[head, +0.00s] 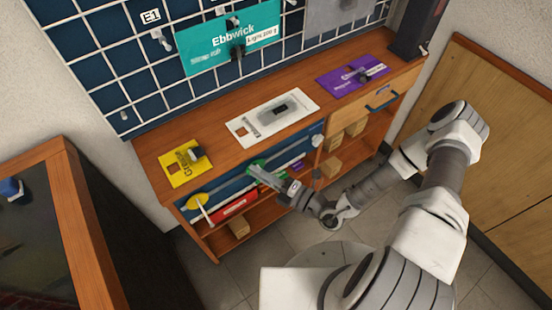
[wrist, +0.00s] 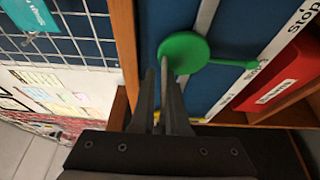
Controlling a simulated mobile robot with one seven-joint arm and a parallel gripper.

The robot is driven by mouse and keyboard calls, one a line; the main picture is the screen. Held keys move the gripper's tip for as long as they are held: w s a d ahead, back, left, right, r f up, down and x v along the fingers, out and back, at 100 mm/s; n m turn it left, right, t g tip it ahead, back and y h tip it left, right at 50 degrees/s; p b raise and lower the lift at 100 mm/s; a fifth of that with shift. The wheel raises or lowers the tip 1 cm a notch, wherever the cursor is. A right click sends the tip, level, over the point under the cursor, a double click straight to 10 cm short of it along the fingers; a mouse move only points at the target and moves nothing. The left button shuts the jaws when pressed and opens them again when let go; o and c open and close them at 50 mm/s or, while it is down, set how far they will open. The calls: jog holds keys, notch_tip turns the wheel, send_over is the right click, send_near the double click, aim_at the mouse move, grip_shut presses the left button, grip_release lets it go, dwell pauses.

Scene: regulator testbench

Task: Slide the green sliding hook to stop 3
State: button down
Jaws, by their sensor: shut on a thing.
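The green sliding hook (head: 257,167) is on the blue front panel below the bench top. In the wrist view it shows as a round green disc (wrist: 185,50) with a thin arm pointing right, ending in a small knob beside the white label strip (wrist: 290,38). The strip carries "Stop" labels; the number beside the knob is too blurred to read. My gripper (wrist: 164,72) is shut on the hook, its fingertips at the disc's lower left edge. The fingers hide the grip point. In the head view my gripper (head: 268,178) meets the hook from the front.
A yellow round hook (head: 197,201) is farther left on the panel. A red box (head: 233,209) sits on the shelf below. Yellow (head: 175,178), white (head: 250,126) and purple (head: 335,84) plates lie on the bench top. A white knob (head: 317,141) is to the right.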

jog(key=shift+s+a+f, duration=0.4)
jog(key=shift+s+a, duration=0.25)
jog(key=c, duration=1.1)
grip_release()
jog(key=shift+w, duration=0.1)
jog(key=shift+c, duration=0.2)
jog(key=shift+o, duration=0.6)
jog(key=shift+r, duration=0.15)
